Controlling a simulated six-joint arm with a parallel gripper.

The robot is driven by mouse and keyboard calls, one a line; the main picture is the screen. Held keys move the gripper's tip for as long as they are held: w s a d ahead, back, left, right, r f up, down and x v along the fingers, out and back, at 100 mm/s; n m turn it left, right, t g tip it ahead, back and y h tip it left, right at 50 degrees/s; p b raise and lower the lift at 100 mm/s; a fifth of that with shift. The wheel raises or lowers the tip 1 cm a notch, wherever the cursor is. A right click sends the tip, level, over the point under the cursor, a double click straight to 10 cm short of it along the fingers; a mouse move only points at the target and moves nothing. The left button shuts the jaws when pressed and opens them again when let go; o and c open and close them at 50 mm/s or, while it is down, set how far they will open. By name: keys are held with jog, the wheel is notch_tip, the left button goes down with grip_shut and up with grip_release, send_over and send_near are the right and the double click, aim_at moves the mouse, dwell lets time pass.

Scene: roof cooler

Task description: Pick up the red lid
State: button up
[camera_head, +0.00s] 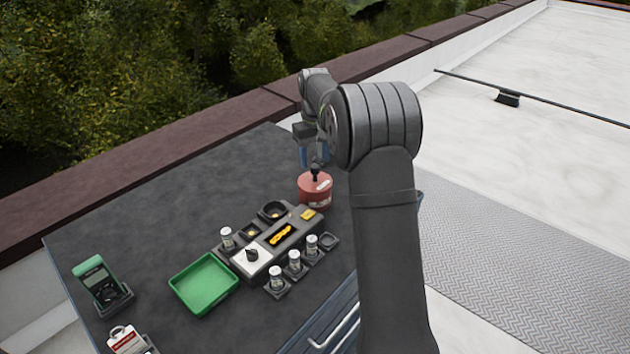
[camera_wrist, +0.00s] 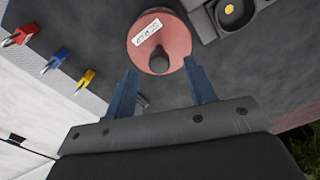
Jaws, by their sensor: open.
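The red lid (camera_head: 315,182) has a black knob and a white label, and sits on a round red container on the dark table, to the right of the grey console. In the wrist view the lid (camera_wrist: 158,38) is at the top middle, with its black knob towards my fingers. My gripper (camera_wrist: 160,82) is open, with two blue fingers apart and nothing between them. The fingertips lie just short of the knob in that view. In the head view my gripper (camera_head: 313,157) is above the lid, partly hidden by my arm.
A grey console (camera_head: 265,245) with several small white-capped vials stands left of the lid. A green tray (camera_head: 203,284) and a green device (camera_head: 97,279) lie further left. The back of the table is clear.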

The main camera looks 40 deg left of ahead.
aim_at(315, 166)
jog(key=shift+w+a+f, duration=0.1)
jog(key=shift+w+f, duration=0.05)
jog(key=shift+f, duration=3)
jog(key=c, duration=1.1)
